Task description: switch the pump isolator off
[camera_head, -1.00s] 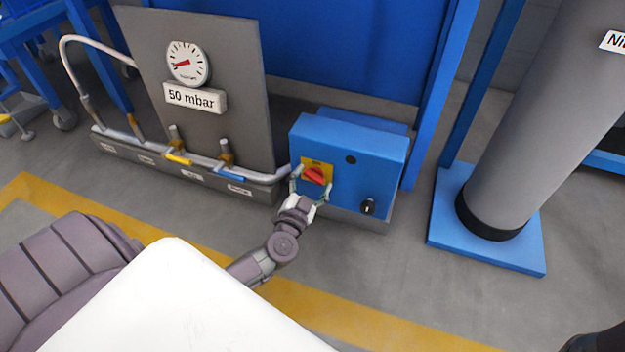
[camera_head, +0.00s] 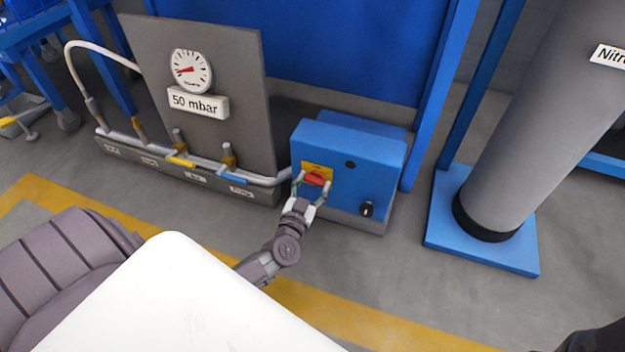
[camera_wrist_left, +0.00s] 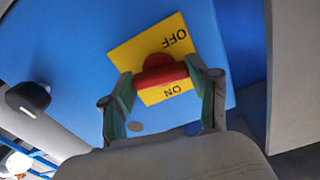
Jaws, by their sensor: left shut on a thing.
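The pump isolator is a red rotary knob (camera_head: 314,179) on a yellow plate (camera_head: 318,168), on the front of a blue box (camera_head: 345,152). My left gripper (camera_head: 312,184) is at the knob, with one finger on each side. In the left wrist view the red knob (camera_wrist_left: 160,72) lies between the fingertips, its bar running nearly straight across from one to the other. The yellow plate (camera_wrist_left: 133,52) there reads OFF above and ON below, both upside down. The fingers hide the knob's ends. My right gripper is not in view.
A black knob (camera_head: 367,209) sits lower right on the box and shows in the wrist view (camera_wrist_left: 28,97). Left stands a grey panel (camera_head: 215,50) with a 50 mbar gauge and pipes with yellow and blue valve levers. Right is a grey cylinder (camera_head: 530,130) on a blue base.

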